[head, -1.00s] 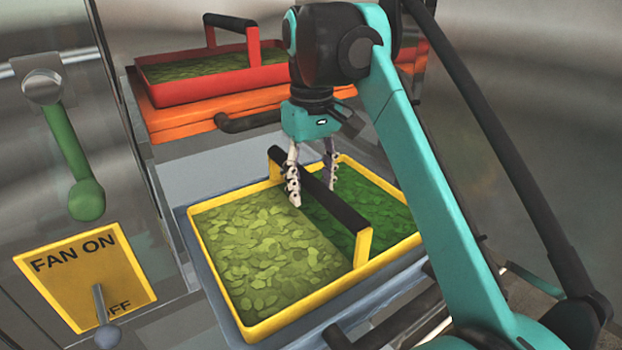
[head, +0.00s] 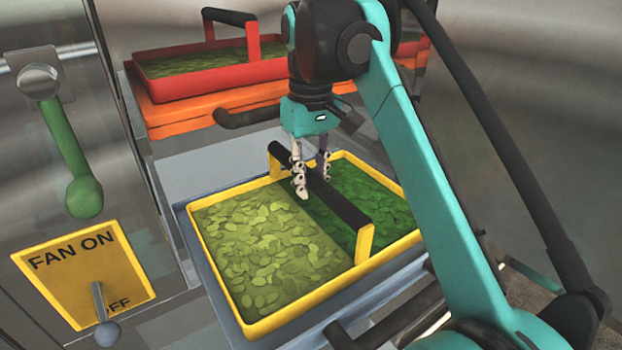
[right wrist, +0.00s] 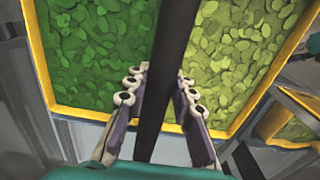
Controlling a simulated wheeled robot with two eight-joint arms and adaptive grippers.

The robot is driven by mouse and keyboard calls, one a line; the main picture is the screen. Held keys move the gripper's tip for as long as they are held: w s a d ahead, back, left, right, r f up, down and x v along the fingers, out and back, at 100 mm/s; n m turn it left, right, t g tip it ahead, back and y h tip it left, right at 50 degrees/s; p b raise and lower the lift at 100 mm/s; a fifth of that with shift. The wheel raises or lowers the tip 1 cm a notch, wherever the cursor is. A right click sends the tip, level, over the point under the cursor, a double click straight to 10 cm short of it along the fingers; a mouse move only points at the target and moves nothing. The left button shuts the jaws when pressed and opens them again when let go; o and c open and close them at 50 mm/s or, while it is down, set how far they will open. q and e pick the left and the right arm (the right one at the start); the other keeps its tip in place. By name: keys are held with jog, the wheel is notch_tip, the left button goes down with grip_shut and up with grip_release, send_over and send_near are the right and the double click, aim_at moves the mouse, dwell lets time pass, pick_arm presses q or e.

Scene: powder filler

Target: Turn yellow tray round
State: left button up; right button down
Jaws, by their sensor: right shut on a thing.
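The yellow tray (head: 262,329) sits on a blue-grey shelf in the middle of the head view. Its left half holds light green leaves and its right half dark green leaves. A black handle bar (head: 340,200) on yellow posts spans it between the two halves. My right gripper (head: 313,187) is shut on this handle, one finger on each side of the bar. In the right wrist view the bar (right wrist: 168,70) runs between the fingers (right wrist: 160,105), with dark leaves at left and light leaves at right. My left gripper is not in view.
A red tray (head: 210,85) with a handle stands on an orange shelf (head: 190,118) behind. A panel at left carries a green lever (head: 68,150) and a yellow FAN ON plate (head: 85,270) with a grey switch. A metal wall is at right.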

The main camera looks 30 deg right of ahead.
aim_at(361, 214)
jog(key=shift+w+r+p, duration=0.1)
jog(key=shift+r+p, duration=0.25)
jog(key=shift+r, duration=0.05)
jog(key=shift+r+p, duration=2.35)
jog(key=shift+r, duration=0.15)
jog(key=shift+s+d+f+b, duration=0.1)
jog(key=shift+s+d+b, duration=0.1)
jog(key=shift+s, duration=1.15)
jog(key=shift+s+d+b, duration=0.1)
jog(key=shift+s+b, duration=0.05)
jog(key=shift+s, duration=1.2)
jog(key=shift+s+d, duration=0.15)
jog(key=shift+s, duration=1.75)
jog(key=shift+s+d, duration=0.1)
jog(key=shift+s, duration=1.8)
